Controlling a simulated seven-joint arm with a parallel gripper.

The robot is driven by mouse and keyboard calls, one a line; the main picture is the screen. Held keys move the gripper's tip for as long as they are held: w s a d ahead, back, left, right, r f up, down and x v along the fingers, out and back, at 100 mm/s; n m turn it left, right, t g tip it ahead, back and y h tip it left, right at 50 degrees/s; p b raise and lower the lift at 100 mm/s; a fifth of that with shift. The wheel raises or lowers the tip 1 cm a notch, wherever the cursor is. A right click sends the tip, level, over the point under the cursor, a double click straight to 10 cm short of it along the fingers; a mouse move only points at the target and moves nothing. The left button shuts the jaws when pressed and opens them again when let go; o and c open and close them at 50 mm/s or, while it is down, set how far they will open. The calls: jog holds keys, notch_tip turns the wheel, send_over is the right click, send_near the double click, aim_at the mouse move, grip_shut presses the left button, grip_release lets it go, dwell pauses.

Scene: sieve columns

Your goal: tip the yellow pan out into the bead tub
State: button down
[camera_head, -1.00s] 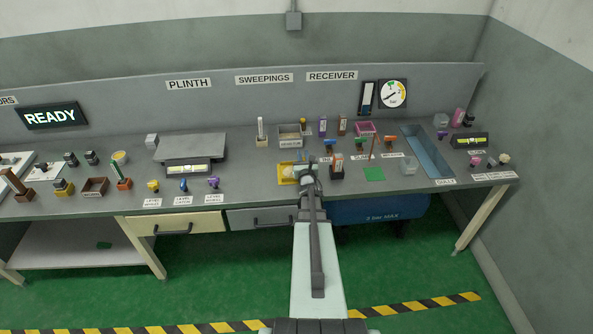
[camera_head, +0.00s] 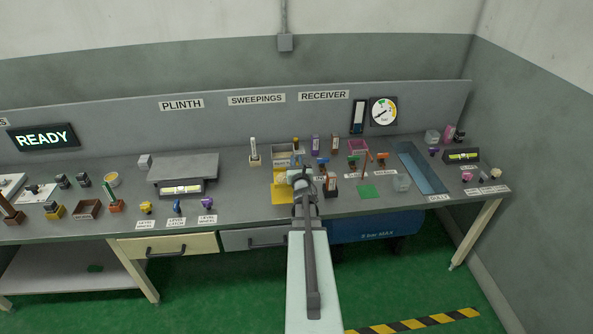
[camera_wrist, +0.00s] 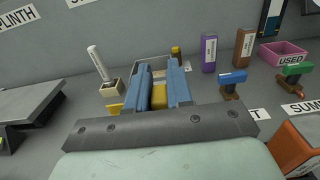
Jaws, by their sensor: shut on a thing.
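The yellow pan (camera_head: 279,180) is at my gripper (camera_head: 292,178), near the middle of the bench. In the wrist view a yellow part (camera_wrist: 159,97) of it sits between the two blue fingers, which are shut on it, and more yellow shows left of them. A yellow patch (camera_head: 284,197) shows below the gripper in the head view; I cannot tell whether it is pan or mat. The bead tub (camera_head: 281,149), a grey open box with a label on its front, stands just behind the pan. The fingers partly hide it in the wrist view (camera_wrist: 141,72). The pan's contents are hidden.
A white column in a holder (camera_head: 254,152) stands left of the tub. Purple (camera_head: 315,144) and brown (camera_head: 335,142) blocks stand to its right. An orange block (camera_head: 330,185) is close right of my gripper. A grey plinth (camera_head: 190,167) is to the left.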

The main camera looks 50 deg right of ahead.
jog(key=s+d+r, duration=0.1)
jog(key=d+r, duration=0.4)
jog(key=w+d+r+n+t+y, duration=0.1)
jog(key=w+d+r+y, duration=0.15)
jog(key=w+d, duration=0.6)
jog(key=w+d+r+n+t+y, duration=0.1)
jog(key=w+d+r+n+t, duration=0.3)
jog(key=d, duration=0.7)
jog(key=w+a+f+n+y, duration=0.2)
jog(key=w+a+n+y, duration=0.1)
jog(key=a+n, duration=0.4)
jog(key=w+a+f+n+y, duration=0.2)
jog(key=w+a+n+y, duration=0.1)
jog(key=a+n, duration=0.3)
jog(key=shift+w+a+f+n, duration=0.3)
jog(key=shift+w+a+n, duration=0.1)
jog(key=shift+a, duration=0.5)
